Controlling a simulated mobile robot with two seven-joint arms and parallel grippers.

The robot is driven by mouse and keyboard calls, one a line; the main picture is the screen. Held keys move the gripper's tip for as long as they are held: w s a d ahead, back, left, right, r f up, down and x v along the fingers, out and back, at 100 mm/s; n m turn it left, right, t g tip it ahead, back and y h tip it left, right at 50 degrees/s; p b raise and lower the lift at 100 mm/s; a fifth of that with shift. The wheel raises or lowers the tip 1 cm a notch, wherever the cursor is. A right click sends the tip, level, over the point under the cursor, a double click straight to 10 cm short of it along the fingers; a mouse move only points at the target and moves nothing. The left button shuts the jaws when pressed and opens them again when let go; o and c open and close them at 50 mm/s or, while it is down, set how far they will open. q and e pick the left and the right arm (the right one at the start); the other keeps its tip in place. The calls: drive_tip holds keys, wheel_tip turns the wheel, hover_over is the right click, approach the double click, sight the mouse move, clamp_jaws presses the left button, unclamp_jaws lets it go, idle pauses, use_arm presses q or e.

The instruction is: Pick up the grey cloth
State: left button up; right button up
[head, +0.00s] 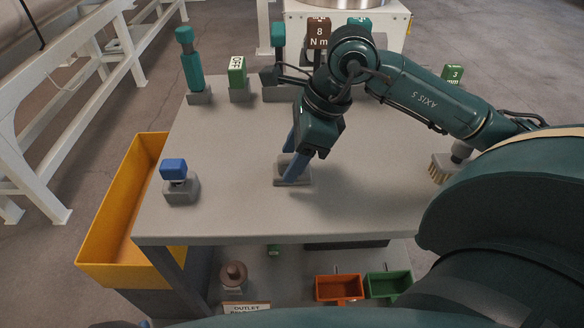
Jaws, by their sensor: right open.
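A small flat grey piece (304,173), which looks like the grey cloth, lies on the grey table near its middle. My right gripper (289,170) points down at it from above, with its blue fingers open. The fingers overlap the grey piece and hide part of it. I cannot tell whether the fingertips touch it or whether it lies between them. My left gripper is not in view.
A blue-topped item (174,169) stands in a grey holder at the left. A teal bottle-like item (191,62) and a green block (237,72) stand at the back. A brush (440,168) is at the right. A yellow bin (121,205) adjoins the table's left side.

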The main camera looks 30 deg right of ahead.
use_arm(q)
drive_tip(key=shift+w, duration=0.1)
use_arm(e)
drive_tip(key=shift+a+f, duration=0.1)
drive_tip(key=shift+f, duration=0.15)
drive_tip(key=shift+c, duration=0.3)
drive_tip(key=c, duration=0.7)
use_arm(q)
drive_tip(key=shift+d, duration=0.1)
use_arm(e)
drive_tip(key=shift+o, duration=0.2)
drive_tip(key=shift+r, duration=0.1)
